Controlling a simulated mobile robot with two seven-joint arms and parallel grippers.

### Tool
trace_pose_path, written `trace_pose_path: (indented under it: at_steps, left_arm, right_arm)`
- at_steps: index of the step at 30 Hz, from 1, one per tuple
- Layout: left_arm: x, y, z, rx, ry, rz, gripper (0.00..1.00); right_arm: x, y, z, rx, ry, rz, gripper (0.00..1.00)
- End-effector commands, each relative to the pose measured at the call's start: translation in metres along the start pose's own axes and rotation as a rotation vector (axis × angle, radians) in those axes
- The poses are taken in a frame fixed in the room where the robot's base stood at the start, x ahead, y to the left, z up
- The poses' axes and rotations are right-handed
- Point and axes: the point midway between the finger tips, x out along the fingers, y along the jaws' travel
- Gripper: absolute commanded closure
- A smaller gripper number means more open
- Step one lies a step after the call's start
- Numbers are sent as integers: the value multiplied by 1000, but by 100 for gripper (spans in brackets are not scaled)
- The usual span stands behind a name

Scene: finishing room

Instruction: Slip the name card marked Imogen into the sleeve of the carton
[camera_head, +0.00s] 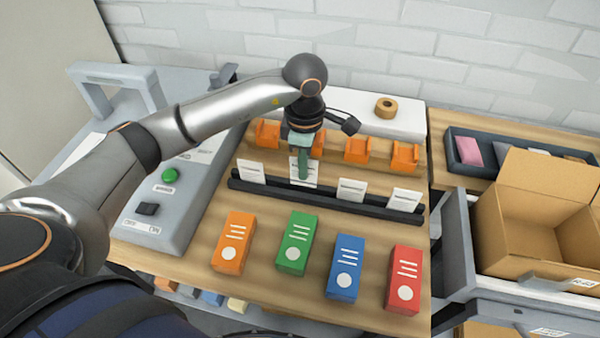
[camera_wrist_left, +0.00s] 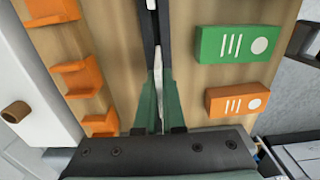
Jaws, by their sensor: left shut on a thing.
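My left gripper (camera_head: 303,174) points down over the black card rack (camera_head: 330,199) and is shut on a white card (camera_head: 295,165), second from the left. In the left wrist view the card (camera_wrist_left: 159,85) stands edge-on between the green fingers (camera_wrist_left: 159,104), in line with the rack (camera_wrist_left: 152,40). I cannot tell whether its lower edge is still in the slot. Other white cards (camera_head: 251,172) (camera_head: 351,190) (camera_head: 405,199) stand in the rack; no name is legible. An open brown carton (camera_head: 530,235) stands at the right; I cannot make out its sleeve. My right gripper is out of view.
Orange (camera_head: 233,243), green (camera_head: 297,243), blue (camera_head: 345,268) and red (camera_head: 404,279) boxes lie in front of the rack. Orange holders (camera_head: 357,150) and a tape roll (camera_head: 386,107) are behind it. A grey machine (camera_head: 175,200) is left; a dark tray (camera_head: 457,160) is right.

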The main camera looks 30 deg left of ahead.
Motion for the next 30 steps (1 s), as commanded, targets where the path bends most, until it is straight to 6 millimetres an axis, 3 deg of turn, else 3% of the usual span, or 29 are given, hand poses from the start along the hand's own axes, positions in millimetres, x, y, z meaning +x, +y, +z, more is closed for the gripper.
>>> trace_pose_path:
  at_steps: [6, 12, 23, 24, 30]
  left_arm:
    - [16, 2, -11, -1, 2, -3, 100]
    - [37, 2, -9, 1, 1, 0, 100]
    - [44, 2, -9, 0, 1, 1, 100]
    - [42, 2, -9, 0, 1, 1, 89]
    - [42, 2, -9, 0, 1, 0, 67]
  right_arm:
    - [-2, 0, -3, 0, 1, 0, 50]
    - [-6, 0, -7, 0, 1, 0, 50]
    - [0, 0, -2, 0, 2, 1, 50]
    - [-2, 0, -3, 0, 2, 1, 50]
    - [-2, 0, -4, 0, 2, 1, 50]
